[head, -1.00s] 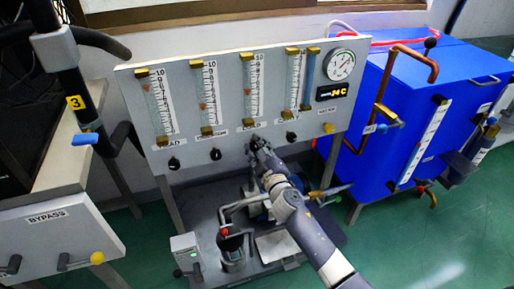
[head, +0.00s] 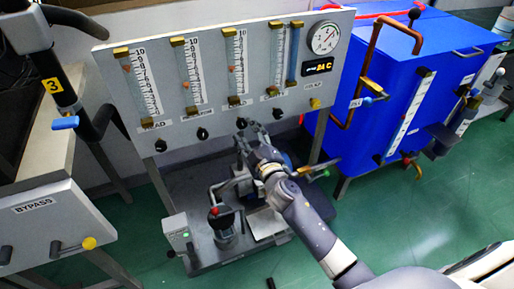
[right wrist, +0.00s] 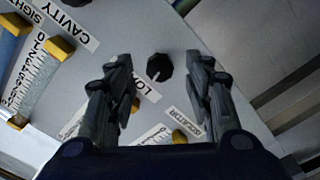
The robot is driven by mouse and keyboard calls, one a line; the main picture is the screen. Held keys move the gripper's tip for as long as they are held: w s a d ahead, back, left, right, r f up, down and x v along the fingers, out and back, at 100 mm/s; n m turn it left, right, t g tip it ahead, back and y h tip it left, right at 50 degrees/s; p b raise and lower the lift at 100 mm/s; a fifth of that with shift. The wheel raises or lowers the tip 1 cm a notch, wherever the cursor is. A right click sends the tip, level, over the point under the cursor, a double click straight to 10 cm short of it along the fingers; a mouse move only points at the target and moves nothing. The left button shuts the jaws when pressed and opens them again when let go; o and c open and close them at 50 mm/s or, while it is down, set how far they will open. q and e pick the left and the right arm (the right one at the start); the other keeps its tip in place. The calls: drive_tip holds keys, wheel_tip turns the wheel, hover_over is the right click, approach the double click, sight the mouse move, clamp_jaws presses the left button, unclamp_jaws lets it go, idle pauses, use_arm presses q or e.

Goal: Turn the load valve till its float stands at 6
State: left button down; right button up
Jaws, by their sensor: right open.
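The grey panel (head: 215,112) carries a row of upright float tubes with a small black knob below each. The load valve knob (right wrist: 160,67) shows in the right wrist view beside a partly covered label beginning "LO"; its white mark points to the lower left. In the head view this knob (head: 241,123) is third from left, below the load tube (head: 236,60). A reddish float shows around mid-tube; its exact reading is too small to tell. My right gripper (right wrist: 158,60) is open, one finger each side of the knob, with visible gaps. My left gripper is out of view.
Neighbouring knobs (head: 202,133) sit close on the same panel. A blue cabinet (head: 400,60) with copper pipes stands to the right. Pump equipment (head: 222,222) is below. A bypass box (head: 45,225) is at left.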

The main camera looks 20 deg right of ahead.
drive_tip(key=s, duration=0.7)
drive_tip(key=shift+s+d, duration=0.15)
drive_tip(key=shift+s, duration=0.1)
